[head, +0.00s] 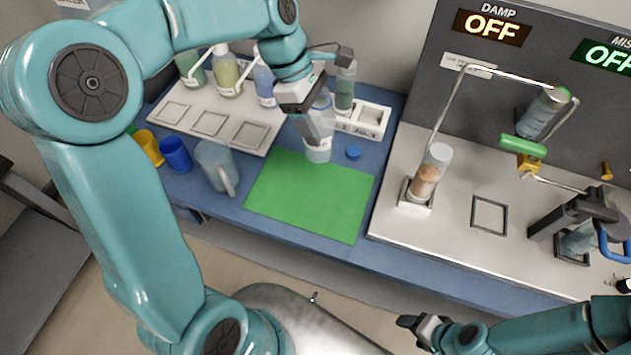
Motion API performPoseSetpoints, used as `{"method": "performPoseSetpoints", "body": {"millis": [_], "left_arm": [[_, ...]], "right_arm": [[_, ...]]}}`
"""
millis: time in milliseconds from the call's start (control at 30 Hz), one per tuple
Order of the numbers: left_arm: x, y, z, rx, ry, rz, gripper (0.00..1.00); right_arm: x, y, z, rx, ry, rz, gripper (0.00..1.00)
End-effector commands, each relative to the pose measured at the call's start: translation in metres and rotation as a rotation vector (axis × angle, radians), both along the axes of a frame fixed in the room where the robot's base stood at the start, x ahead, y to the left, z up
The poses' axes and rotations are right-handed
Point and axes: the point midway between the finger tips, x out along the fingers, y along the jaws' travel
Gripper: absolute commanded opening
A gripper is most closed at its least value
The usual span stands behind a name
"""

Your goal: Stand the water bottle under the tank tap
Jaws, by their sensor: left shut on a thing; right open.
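A clear bottle with a white label (318,152) stands upright, or nearly so, at the back edge of the green mat (310,200); I take it as the water bottle. My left gripper (316,126) reaches down from above and is shut on its upper part. I cannot tell whether its base touches the surface. A pale box lettered "WATER" (72,4) is cut off at the top left; it may be the tank, and no tap shows on it. My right gripper (422,328) is open and empty at the bottom, in front of the bench.
A blue cap (353,152) lies right of the bottle. Several labelled bottles stand behind on a white tray (207,123). A jug (213,163), blue cup (176,155) and yellow cup (149,148) are left. The apparatus platform (455,225) fills the right. The mat's front is clear.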

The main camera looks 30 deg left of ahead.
Motion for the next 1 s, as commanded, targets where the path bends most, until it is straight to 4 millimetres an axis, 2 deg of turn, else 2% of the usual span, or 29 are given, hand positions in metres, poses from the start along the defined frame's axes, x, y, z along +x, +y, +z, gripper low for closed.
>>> {"method": "performPoseSetpoints", "body": {"millis": [33,233,367,467,800,900,1000], "left_arm": [[-0.002,0.004,0.007,0.0,-0.002,0.012,0.37],[-0.008,0.016,0.021,0.0,-0.001,0.043,0.37],[-0.011,0.02,0.018,-0.001,0.003,0.053,0.37],[-0.012,0.02,-0.004,-0.001,0.008,0.056,0.37],[-0.01,0.02,-0.102,-0.002,0.008,0.055,0.37],[-0.009,0.02,-0.122,-0.002,0.006,0.054,0.37],[-0.008,0.02,-0.132,0.0,0.002,0.053,0.37]], "right_arm": [[0.0,0.0,0.004,0.0,0.0,0.0,0.65],[0.0,0.0,0.01,0.0,0.0,0.0,0.65],[0.0,0.0,0.012,0.0,0.0,0.0,0.65],[0.0,0.0,0.012,0.0,0.0,0.0,0.65],[0.0,0.0,0.015,0.0,0.0,0.0,0.65],[0.0,0.0,0.016,0.0,0.0,0.0,0.65],[0.0,0.0,0.016,0.0,0.0,0.0,0.65]]}}
